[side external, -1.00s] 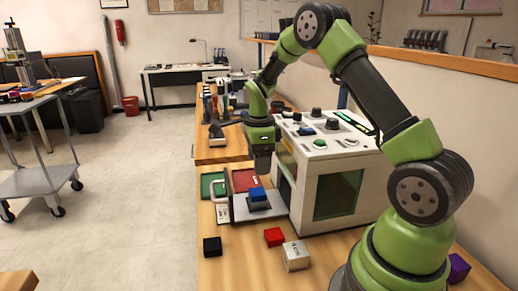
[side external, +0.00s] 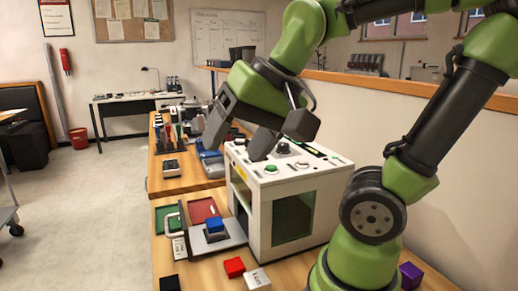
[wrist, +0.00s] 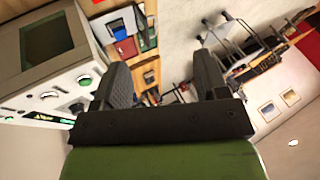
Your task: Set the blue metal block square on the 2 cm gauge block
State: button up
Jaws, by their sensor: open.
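The blue metal block (side external: 215,226) sits on top of a low grey block (side external: 217,237), on the light plate in front of the laser marker. The grey block's marking is too small to read, so I cannot tell for sure that it is the 2 cm gauge block. The blue block looks level and roughly square on it. It also shows in the wrist view (wrist: 120,33). My gripper (side external: 240,137) is open and empty, high above and apart from the blocks, tilted beside the marker's top. Its two fingers show spread in the wrist view (wrist: 160,70).
The white laser marker (side external: 290,195) stands right of the plate. A green tray (side external: 168,215) and a red tray (side external: 203,208) lie behind it. A red block (side external: 234,267), a block marked 4 cm (side external: 257,279), a black block (side external: 169,284) and a purple block (side external: 410,275) lie nearer.

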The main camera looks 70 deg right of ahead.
jog(key=s+n, duration=0.1)
jog(key=s+a+n, duration=0.1)
jog(key=s+n+t, duration=0.1)
jog(key=shift+s+a+f+n+y, duration=0.25)
jog(key=shift+s+a+n+y, duration=0.05)
jog(key=shift+s+n+y, duration=0.1)
dwell(1.0)
